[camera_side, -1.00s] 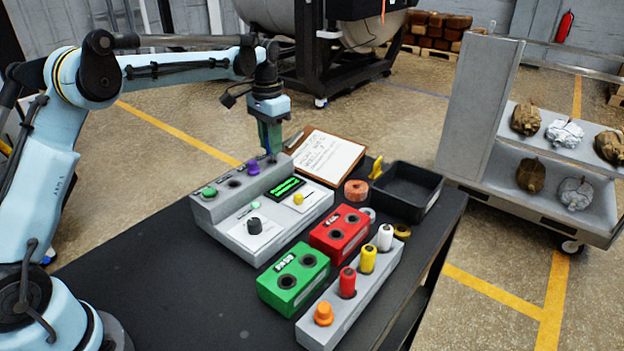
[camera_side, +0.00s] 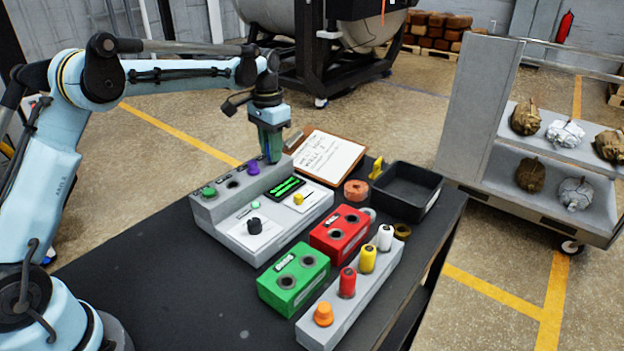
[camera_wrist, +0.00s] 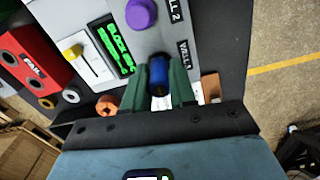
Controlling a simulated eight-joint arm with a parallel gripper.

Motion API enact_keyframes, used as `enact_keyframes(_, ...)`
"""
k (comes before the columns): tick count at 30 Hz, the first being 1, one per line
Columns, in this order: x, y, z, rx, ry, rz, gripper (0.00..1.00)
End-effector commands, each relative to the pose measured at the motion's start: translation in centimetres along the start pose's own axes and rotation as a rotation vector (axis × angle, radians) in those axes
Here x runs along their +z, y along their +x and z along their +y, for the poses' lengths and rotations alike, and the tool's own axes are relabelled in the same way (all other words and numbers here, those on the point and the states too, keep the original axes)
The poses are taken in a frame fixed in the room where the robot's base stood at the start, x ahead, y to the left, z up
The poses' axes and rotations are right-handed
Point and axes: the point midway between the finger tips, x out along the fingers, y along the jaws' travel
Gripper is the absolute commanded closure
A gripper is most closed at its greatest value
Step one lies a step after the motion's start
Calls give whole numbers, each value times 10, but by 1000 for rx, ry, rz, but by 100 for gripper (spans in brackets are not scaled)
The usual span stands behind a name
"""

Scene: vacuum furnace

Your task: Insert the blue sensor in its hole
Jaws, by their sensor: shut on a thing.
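My gripper (camera_side: 272,158) is shut on the blue sensor (camera_wrist: 158,73), which lies between its green fingers in the wrist view. The gripper points down over the far end of the grey console's (camera_side: 215,210) raised back ledge, beyond the purple sensor (camera_side: 253,168). In the wrist view the purple sensor (camera_wrist: 141,14) stands in the same row. The spot under the blue sensor is hidden, so I cannot tell how deep it sits or whether it touches. An open hole (camera_side: 232,184) lies between the purple and the green sensor (camera_side: 209,191).
A clipboard (camera_side: 330,155) lies just behind the gripper. A black tray (camera_side: 432,205) and an orange roll (camera_side: 356,189) stand to the right. Red (camera_side: 341,232) and green (camera_side: 293,280) boxes and a grey rack (camera_side: 318,342) of colored pieces stand in front.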

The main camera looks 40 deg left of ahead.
Motion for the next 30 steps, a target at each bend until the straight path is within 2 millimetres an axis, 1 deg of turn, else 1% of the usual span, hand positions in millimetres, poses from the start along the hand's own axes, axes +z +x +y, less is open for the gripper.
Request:
enact_keyframes(21,0,4,0,0,0,0,100)
enact_keyframes(22,0,4,0,0,0,0,73)
enact_keyframes(27,0,4,0,0,0,0,47)
enact_keyframes(28,0,4,0,0,0,0,45)
enact_keyframes(30,0,4,0,0,0,0,45)
